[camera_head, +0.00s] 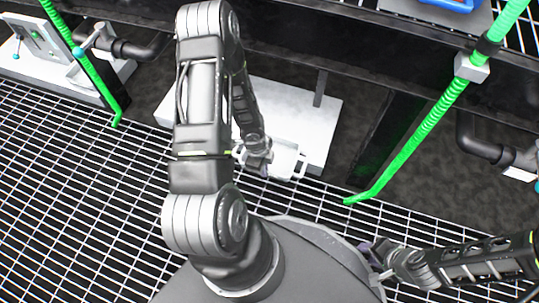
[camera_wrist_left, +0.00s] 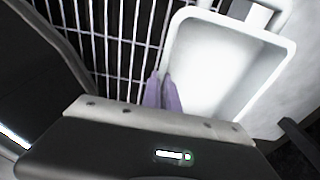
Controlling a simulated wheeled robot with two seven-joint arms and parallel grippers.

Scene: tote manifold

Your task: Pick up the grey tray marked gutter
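The pale grey tray (camera_head: 287,160) is a shallow open box beside the white block in the middle of the head view. It fills the upper right of the left wrist view (camera_wrist_left: 215,65), and its inside looks empty. No marking can be read on it. My left gripper (camera_head: 262,173) is at the tray's left side. In the left wrist view its purple fingers (camera_wrist_left: 163,92) are close together at the tray's near left rim, which appears pinched between them. My right gripper (camera_head: 374,252) is low at the right, away from the tray, its finger gap unclear.
A white block (camera_head: 310,115) stands behind the tray. Green hoses (camera_head: 425,130) slope down on the right and at the far left (camera_head: 95,75). Dark pipes (camera_head: 485,145) and beams flank the block. Open metal grating (camera_head: 80,190) covers the floor.

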